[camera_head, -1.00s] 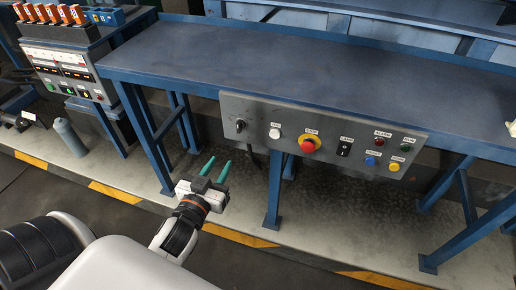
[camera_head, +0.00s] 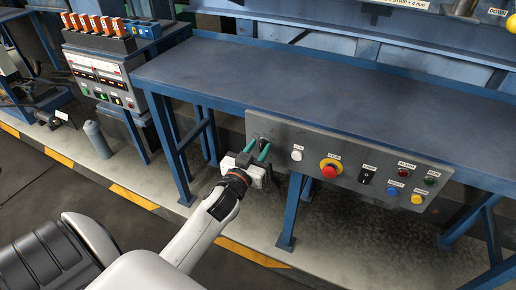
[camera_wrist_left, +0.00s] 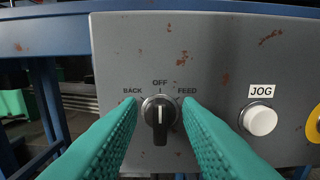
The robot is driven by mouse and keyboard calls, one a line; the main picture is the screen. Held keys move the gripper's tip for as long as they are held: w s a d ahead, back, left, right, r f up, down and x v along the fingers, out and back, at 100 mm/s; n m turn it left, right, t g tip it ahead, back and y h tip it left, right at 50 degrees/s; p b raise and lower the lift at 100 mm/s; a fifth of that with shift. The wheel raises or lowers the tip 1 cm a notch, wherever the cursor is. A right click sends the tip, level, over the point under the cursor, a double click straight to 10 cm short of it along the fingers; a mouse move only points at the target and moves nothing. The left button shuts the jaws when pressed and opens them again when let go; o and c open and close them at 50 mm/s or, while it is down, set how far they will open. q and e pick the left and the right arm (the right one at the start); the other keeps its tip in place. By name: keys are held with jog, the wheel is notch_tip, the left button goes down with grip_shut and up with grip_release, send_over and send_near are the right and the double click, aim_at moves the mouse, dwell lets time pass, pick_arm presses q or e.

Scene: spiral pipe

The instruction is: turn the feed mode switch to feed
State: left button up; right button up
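The feed mode switch (camera_wrist_left: 159,115) is a black rotary knob on the grey control panel (camera_wrist_left: 215,60), with BACK, OFF and FEED printed around it. Its white pointer line is upright, toward OFF. My left gripper (camera_wrist_left: 158,130) is open, with its green fingers on either side of the knob and visible gaps to it. In the head view the left gripper (camera_head: 257,151) is at the left end of the panel (camera_head: 310,150), where the fingers partly hide the switch. My right gripper is in neither view.
Right of the switch are the white JOG button (camera_wrist_left: 259,119), a red emergency stop (camera_head: 330,171) on yellow, a black LAMP switch (camera_head: 366,177) and several coloured buttons. The blue workbench (camera_head: 300,80) overhangs the panel. A grey bottle (camera_head: 98,139) stands on the floor at left.

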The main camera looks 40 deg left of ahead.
pick_arm(q)
grip_shut()
jog(key=shift+m, duration=0.3)
jog(key=shift+w+d+r+m+p, duration=0.1)
jog(key=shift+m+p, duration=0.55)
jog(key=shift+m, duration=0.15)
jog(key=shift+d+m+p, duration=0.1)
jog(key=shift+m+p, duration=0.5)
jog(key=shift+m, duration=0.6)
jog(key=m, duration=0.1)
jog(key=m+p, duration=0.1)
jog(key=m, duration=0.1)
jog(key=shift+d+f, duration=0.15)
jog(key=shift+f, duration=0.05)
jog(key=shift+d+f+m, duration=0.1)
jog(key=shift+m, duration=1.1)
